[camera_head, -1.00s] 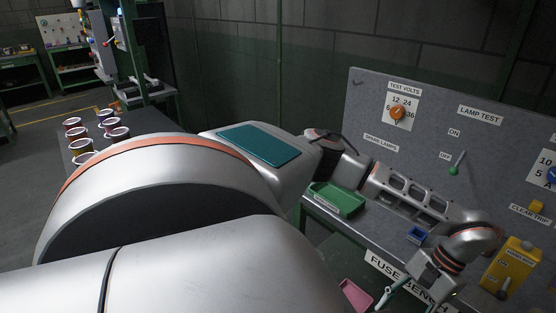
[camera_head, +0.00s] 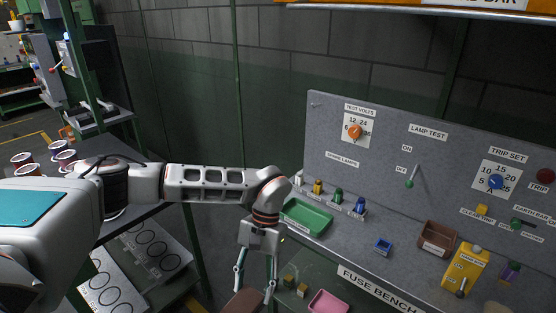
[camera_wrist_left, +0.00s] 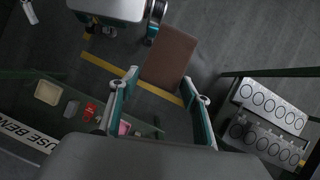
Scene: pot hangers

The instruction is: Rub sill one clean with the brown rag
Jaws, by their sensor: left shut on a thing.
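My left gripper (camera_head: 254,290) points down at the left front of the fuse bench, its two fingers spread around the brown rag (camera_head: 243,304). The rag is partly cut off by the bottom edge of the head view. In the left wrist view the rag (camera_wrist_left: 170,58) is a flat brown rectangle between and beyond the fingertips of the gripper (camera_wrist_left: 160,80), which is shut on it. The rag hangs clear above the dark floor. I cannot make out any sill marked one. My right gripper is not in view.
The fuse bench has a green tray (camera_head: 306,218), a small blue box (camera_head: 383,246), a brown bin (camera_head: 437,238) and a yellow box (camera_head: 465,268). A pink tray (camera_head: 328,302) sits lower. A rack of ringed panels (camera_head: 150,250) and a table with cups stand left.

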